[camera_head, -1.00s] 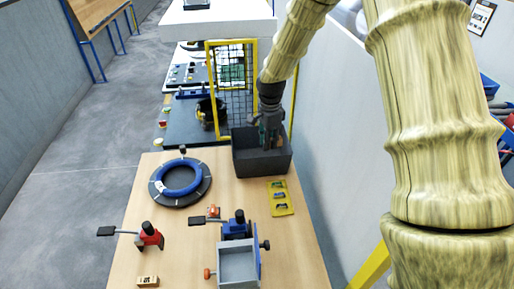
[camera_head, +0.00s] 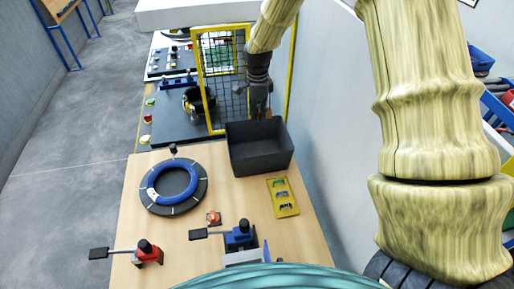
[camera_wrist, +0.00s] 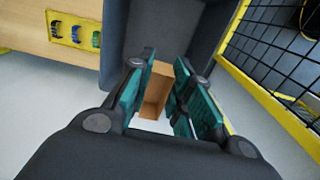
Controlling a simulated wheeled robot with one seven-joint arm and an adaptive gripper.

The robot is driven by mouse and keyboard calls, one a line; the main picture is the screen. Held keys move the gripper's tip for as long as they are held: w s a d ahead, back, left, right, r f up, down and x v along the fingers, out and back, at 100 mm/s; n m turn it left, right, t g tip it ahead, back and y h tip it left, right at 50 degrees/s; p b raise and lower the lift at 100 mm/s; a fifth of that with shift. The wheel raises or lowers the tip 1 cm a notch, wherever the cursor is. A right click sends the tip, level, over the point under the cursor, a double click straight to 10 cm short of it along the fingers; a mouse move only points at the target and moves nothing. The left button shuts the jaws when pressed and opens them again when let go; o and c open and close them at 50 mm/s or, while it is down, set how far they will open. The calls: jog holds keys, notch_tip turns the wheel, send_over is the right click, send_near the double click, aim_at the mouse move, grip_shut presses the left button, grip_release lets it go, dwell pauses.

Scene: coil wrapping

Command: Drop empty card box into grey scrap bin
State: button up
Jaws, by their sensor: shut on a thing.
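The grey scrap bin (camera_head: 240,158) is a dark, open-topped box at the far end of the wooden bench. My gripper (camera_head: 258,108) is just behind the bin's far rim in the head view. In the wrist view my gripper (camera_wrist: 160,78) is shut on the small brown card box (camera_wrist: 155,105), which sits between its teal fingertips. The box looks hollow and open on one side. The bin (camera_wrist: 192,22) shows beyond the fingertips at the top of the wrist view. The box cannot be made out in the head view.
A yellow-framed mesh guard (camera_head: 222,80) stands close behind the bin, near my gripper. A yellow tray (camera_head: 283,197), a blue ring on a dark disc (camera_head: 173,187), a red clamp (camera_head: 147,252) and a blue clamp (camera_head: 238,236) are on the bench (camera_head: 200,232).

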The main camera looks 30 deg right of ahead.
jog(key=f, duration=0.1)
jog(key=f+b, duration=0.1)
jog(key=f, duration=0.1)
jog(key=shift+w+f, duration=0.25)
jog(key=shift+s+f+b, duration=0.2)
jog(key=shift+f+b, duration=0.2)
jog(key=shift+b, duration=0.15)
jog(key=shift+w, duration=0.1)
jog(key=o, duration=0.8)
notch_tip(320, 180, up, 12)
